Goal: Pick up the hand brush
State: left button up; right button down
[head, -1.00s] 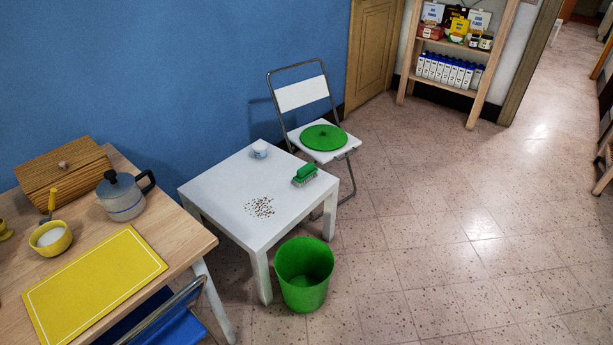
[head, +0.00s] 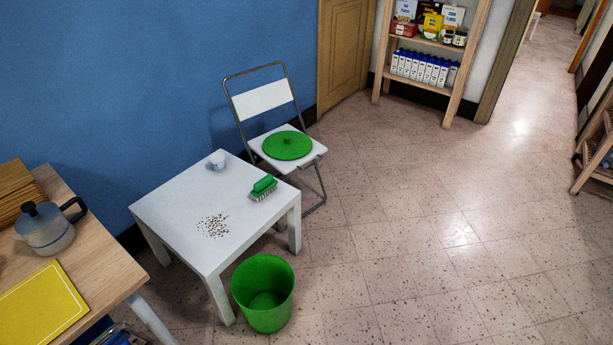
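The hand brush (head: 264,187) has a green back and pale bristles. It lies near the right edge of a small white table (head: 181,208) in the head view. A scatter of dark crumbs (head: 213,225) lies on the tabletop to the left of the brush. Neither of my grippers shows in the head view.
A white cup (head: 218,160) stands at the table's back. A folding chair (head: 265,97) with a green lid (head: 287,145) stands behind. A green bucket (head: 264,293) stands on the floor in front. A wooden table (head: 101,274) is at left. Open floor lies right.

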aim_at(266, 185)
jog(key=i+l+z, duration=0.55)
jog(key=i, duration=0.35)
jog(key=i+l+z, duration=0.1)
jog(key=i+z, duration=0.15)
jog(key=i, duration=0.2)
jog(key=i+j+u, duration=0.1)
jog(key=i+u, duration=0.75)
jog(key=u, duration=0.15)
jog(key=i+l+u, duration=0.25)
jog(key=i+u, duration=0.25)
jog(key=k, duration=0.1)
